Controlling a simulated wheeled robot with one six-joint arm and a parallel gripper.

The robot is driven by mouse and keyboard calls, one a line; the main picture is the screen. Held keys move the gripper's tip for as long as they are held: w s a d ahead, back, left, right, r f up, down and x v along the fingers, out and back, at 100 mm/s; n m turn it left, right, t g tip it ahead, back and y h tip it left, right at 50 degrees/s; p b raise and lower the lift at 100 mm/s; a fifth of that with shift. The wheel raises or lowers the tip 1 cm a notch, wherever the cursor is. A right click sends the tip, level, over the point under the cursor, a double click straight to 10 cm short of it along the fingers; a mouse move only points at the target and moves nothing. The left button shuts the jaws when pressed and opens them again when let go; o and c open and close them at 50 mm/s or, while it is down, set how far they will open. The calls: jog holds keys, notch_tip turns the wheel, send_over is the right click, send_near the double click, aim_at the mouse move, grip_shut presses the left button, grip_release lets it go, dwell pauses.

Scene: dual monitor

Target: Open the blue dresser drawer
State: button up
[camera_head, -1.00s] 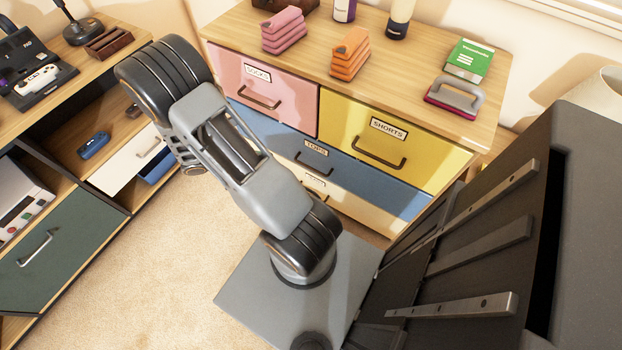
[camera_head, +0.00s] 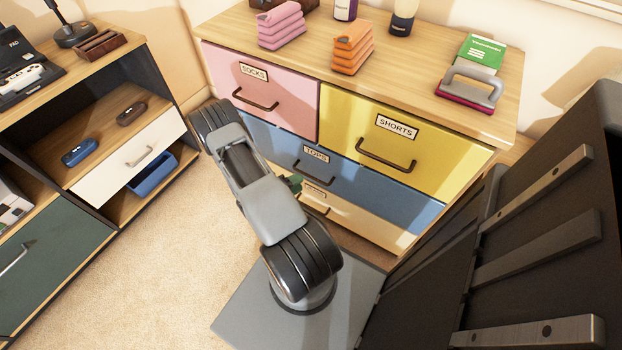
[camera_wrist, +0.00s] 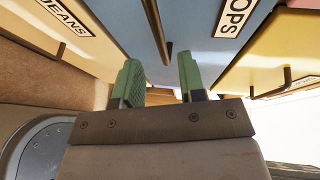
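The blue drawer (camera_head: 386,191), labelled TOPS, is the wide middle drawer of the wooden dresser and is shut. Its dark bar handle (camera_head: 314,174) sits below the label. In the wrist view the blue front (camera_wrist: 120,22) fills the upper middle, with the handle (camera_wrist: 156,28) running down toward the gap between my fingertips. My gripper (camera_wrist: 160,76) is open, with two green fingers apart and nothing held. I cannot tell whether the handle is between the fingers or just beyond them. In the head view my arm hides most of the gripper; a green finger (camera_head: 295,183) shows just below-left of the handle.
Pink SOCKS (camera_head: 262,90) and yellow SHORTS (camera_head: 391,137) drawers are above, and a cream drawer (camera_head: 352,218) is below, all shut. Folded cloths (camera_head: 352,48) and other items stand on the dresser top.

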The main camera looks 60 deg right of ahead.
aim_at(311, 176)
jog(key=b+x, duration=0.1)
jog(key=x, duration=0.5)
jog(key=shift+s+d, duration=0.1)
jog(key=shift+d, duration=0.15)
jog(key=shift+c, duration=0.4)
grip_shut()
